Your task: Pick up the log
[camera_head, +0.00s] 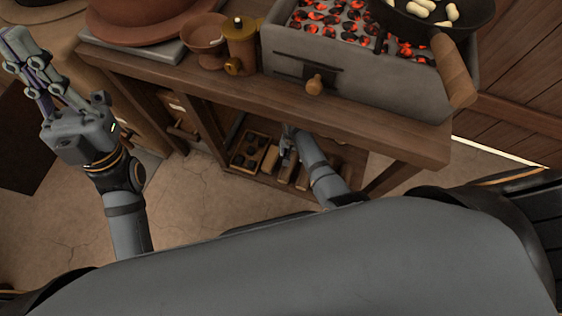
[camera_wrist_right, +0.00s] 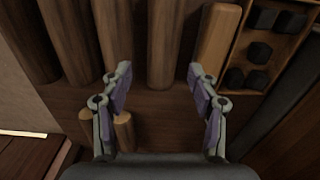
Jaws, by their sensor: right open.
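Several brown logs lie side by side on the low shelf under the table. In the right wrist view, one log (camera_wrist_right: 164,45) lies ahead of the gap between my right fingertips, with another log (camera_wrist_right: 117,30) to its left and a paler log (camera_wrist_right: 216,45) to its right. My right gripper (camera_wrist_right: 160,80) is open with nothing between its fingers. In the head view my right gripper (camera_head: 289,135) reaches under the table at the logs (camera_head: 303,177), partly hidden by the tabletop. My left gripper (camera_head: 32,65) is raised at the left, away from the logs; its finger gap is unclear.
A wooden crate of black coal (camera_head: 254,152) stands left of the logs on the shelf. Above, the wooden table (camera_head: 270,101) carries a grill with glowing coals (camera_head: 350,75), a pan (camera_head: 440,14) and a brass pot (camera_head: 240,45). The tabletop closes off room above the shelf.

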